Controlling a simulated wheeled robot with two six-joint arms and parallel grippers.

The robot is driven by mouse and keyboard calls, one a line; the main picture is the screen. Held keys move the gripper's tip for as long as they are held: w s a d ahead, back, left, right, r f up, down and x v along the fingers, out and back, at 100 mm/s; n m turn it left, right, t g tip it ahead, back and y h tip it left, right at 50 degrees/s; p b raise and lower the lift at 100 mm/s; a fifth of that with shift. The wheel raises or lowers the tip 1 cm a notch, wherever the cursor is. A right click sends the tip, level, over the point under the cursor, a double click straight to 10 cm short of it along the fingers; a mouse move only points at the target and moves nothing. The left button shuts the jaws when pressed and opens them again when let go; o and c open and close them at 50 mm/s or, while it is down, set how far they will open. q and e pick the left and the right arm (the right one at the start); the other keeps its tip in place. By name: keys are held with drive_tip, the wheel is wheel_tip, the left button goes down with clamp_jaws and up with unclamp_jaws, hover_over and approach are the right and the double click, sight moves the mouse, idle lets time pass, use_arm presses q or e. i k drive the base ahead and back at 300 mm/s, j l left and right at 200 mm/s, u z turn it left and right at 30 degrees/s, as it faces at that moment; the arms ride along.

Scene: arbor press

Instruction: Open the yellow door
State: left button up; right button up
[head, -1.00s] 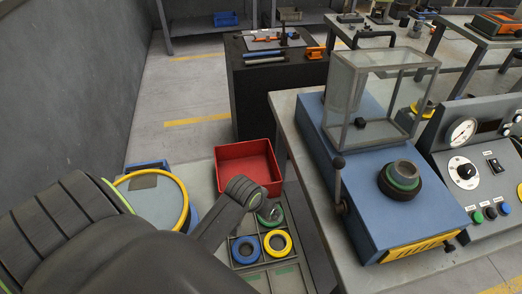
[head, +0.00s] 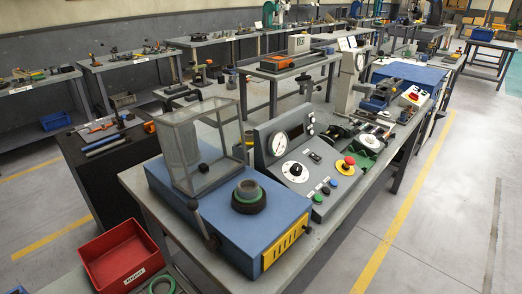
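A yellow slotted panel (head: 284,247) sits on the front of the blue machine base (head: 225,225). It is the one yellow door-like part on this machine and looks closed. A small dark knob (head: 307,230) shows at its right end. Neither of my grippers is in view.
A grey control panel (head: 297,165) with a gauge, dial and coloured buttons stands right of the machine. A red bin (head: 122,257) is at the lower left. Clear floor (head: 420,230) lies to the right, with a yellow line.

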sight(282, 243)
drive_tip(key=k+l, duration=0.95)
